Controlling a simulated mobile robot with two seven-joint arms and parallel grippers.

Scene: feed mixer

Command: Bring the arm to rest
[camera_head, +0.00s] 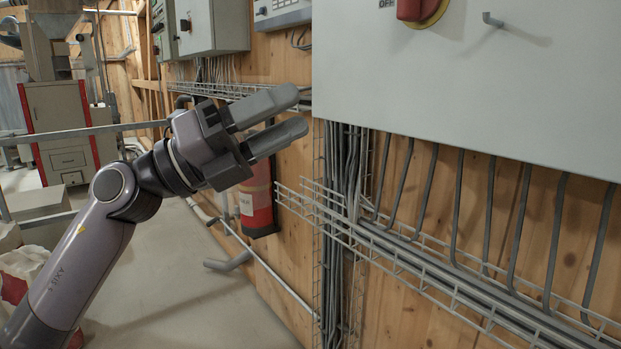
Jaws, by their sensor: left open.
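My left arm (85,250) comes in from the lower left and reaches up to the right. My left gripper (299,112) is open, with a gap between its two grey fingers, and nothing is between them. It points right, towards the left edge of a large grey cabinet (470,90), and appears in front of the wooden wall. I cannot tell how far it is from the cabinet. My right gripper is not in view.
A red knob (418,8) and a small metal handle (492,20) are on the cabinet. Below run cables and a wire tray (430,275). A red fire extinguisher (257,205) is on the wall behind my gripper. The concrete floor (190,290) is partly clear.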

